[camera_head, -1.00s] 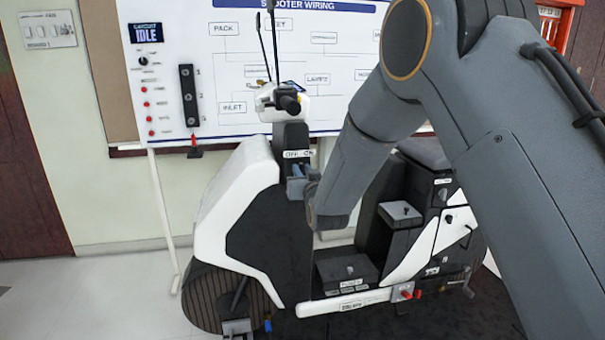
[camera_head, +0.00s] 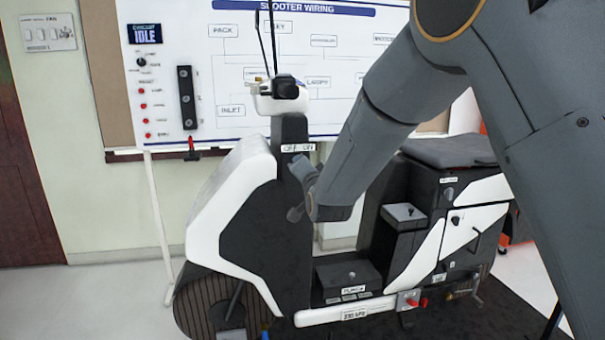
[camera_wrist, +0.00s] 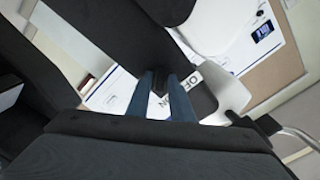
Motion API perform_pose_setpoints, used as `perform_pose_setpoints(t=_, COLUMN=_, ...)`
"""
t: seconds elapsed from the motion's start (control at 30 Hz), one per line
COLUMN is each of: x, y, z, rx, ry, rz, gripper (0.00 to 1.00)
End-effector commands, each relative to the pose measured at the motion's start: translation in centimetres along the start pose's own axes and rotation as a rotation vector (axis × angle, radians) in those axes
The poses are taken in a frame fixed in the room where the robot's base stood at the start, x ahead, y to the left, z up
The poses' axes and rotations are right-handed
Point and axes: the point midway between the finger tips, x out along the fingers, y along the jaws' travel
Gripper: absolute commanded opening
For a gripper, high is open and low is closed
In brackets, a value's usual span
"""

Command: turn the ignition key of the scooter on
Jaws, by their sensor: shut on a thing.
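The white and black scooter (camera_head: 262,215) stands side-on in front of the whiteboard. Its OFF/ON label (camera_head: 298,148) is on the black front column, below the handlebar (camera_head: 285,92). My gripper (camera_head: 303,170) is at this column just under the label and looks tilted. In the wrist view my gripper's two blue fingers (camera_wrist: 164,82) are close together with their tips at a small dark piece, the ignition key (camera_wrist: 163,78). They are shut on it. The label (camera_wrist: 186,84) appears slanted beside them and is partly covered. The key is hidden in the head view, so its exact angle cannot be told.
A wiring whiteboard (camera_head: 230,50) stands behind, with a small display reading IDLE (camera_head: 145,34) and red lamps on its left. The scooter's footboard carries a black box (camera_head: 345,275), with a red switch (camera_head: 412,302) nearby. Floor at the left is clear.

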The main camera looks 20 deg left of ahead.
Motion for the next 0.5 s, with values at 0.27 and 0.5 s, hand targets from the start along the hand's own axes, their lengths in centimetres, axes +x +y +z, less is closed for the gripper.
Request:
perform_pose_setpoints(t=0.27, x=0.01, y=0.16, z=0.07, rx=0.125, ry=0.000, rz=0.000, gripper=0.00)
perform_pose_setpoints(t=0.5, x=-0.01, y=0.13, z=0.04, rx=0.165, ry=-0.001, rz=0.001, gripper=0.00)
